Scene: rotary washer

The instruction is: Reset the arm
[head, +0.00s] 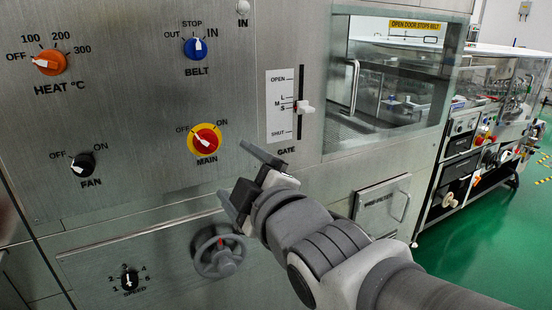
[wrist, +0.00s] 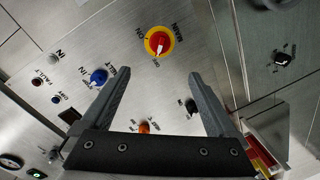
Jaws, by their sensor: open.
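My gripper (head: 240,172) is open and empty in the head view, in front of the steel control panel (head: 130,130). Its fingers point left, below and right of the red and yellow MAIN knob (head: 206,138). It is above the grey handwheel (head: 219,255) and partly overlaps it in the picture. In the wrist view the two fingers of my gripper (wrist: 158,76) are spread wide with nothing between them. The MAIN knob (wrist: 160,42) shows beyond the fingertips. Contact with the panel is not visible.
The panel also carries the orange HEAT knob (head: 49,62), blue BELT knob (head: 196,48), black FAN knob (head: 82,164), white GATE slider (head: 304,107) and SPEED knob (head: 130,279). A windowed door with a handle (head: 353,88) is at right. Green floor (head: 490,225) is clear far right.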

